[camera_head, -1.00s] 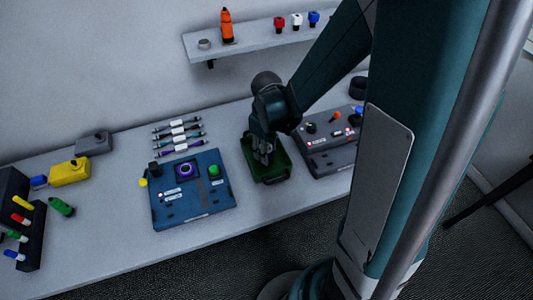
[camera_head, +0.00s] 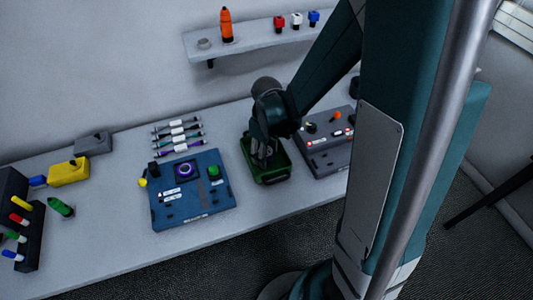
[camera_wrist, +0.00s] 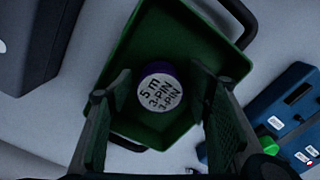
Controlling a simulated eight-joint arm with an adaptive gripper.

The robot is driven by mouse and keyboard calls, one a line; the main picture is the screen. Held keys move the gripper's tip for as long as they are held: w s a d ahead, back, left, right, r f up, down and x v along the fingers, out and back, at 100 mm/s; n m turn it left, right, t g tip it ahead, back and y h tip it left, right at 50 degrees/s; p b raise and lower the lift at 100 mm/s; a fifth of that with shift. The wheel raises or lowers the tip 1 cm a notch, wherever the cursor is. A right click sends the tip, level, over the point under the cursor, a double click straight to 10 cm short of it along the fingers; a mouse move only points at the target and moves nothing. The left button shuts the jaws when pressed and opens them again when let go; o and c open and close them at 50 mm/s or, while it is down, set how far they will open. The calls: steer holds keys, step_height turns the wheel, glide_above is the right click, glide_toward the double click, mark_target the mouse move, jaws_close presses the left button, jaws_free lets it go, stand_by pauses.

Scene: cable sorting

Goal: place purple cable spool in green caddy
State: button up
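The purple cable spool (camera_wrist: 167,69), with a white top label reading "5 m 3-PIN 3-PIN", is inside the green caddy (camera_wrist: 140,45) in the wrist view. My gripper (camera_wrist: 160,78) is over the caddy with its fingers on either side of the spool. A gap shows between each finger and the spool, so the gripper looks open. In the head view, my gripper (camera_head: 262,158) reaches down into the green caddy (camera_head: 273,179), and the spool is hidden there.
A blue panel (camera_head: 220,199) with a purple-ringed round part (camera_head: 185,170) and green knob (camera_head: 213,171) is left of the caddy. A dark grey panel (camera_head: 332,158) stands close on the right. Several cables (camera_head: 178,131) lie behind.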

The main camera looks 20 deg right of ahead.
steer(key=shift+r, duration=0.15)
step_height(320, 180, up, 12)
steer(key=p, duration=0.2)
stand_by(1.0)
steer(key=shift+r, duration=0.15)
stand_by(0.5)
steer(key=s+r+m+t, duration=0.6)
steer(key=s+r, duration=0.6)
steer(key=r, duration=0.4)
steer(key=shift+s+a+m+t, duration=0.15)
steer(key=shift+s+m+t, duration=0.25)
steer(key=shift+t, duration=0.2)
